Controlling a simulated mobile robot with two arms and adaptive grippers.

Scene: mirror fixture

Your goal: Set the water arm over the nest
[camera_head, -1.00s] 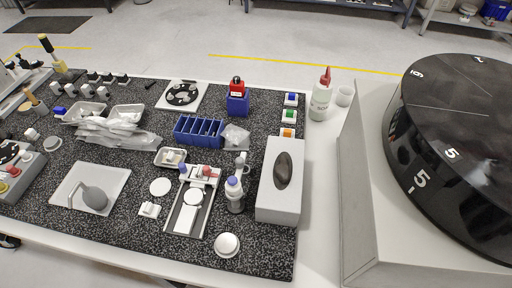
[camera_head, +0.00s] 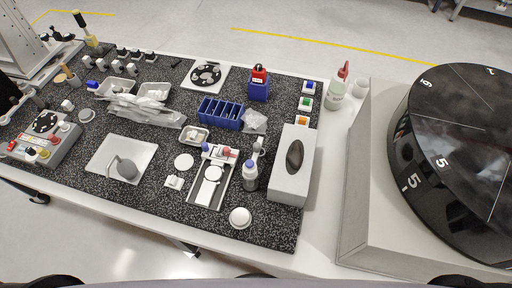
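A grey console (camera_head: 66,140) with a dark disc (camera_head: 45,122) and coloured knobs sits at the left end of the bench. A grey bent rod or spout (camera_head: 30,96) stands just behind the console; I cannot tell whether it is the water arm. A pale rectangular fixture (camera_head: 209,193) with a white round piece (camera_head: 213,173) lies at the bench's front middle; I cannot tell whether it is the nest. A white square tray (camera_head: 104,158) holds a grey rounded tool (camera_head: 127,169). Neither gripper is in view.
A white tissue box (camera_head: 283,186), a spray-type bottle (camera_head: 250,176) and a blue divided rack (camera_head: 221,113) stand on the speckled mat (camera_head: 150,185). A large black numbered wheel (camera_head: 465,130) on a pale housing fills the right.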

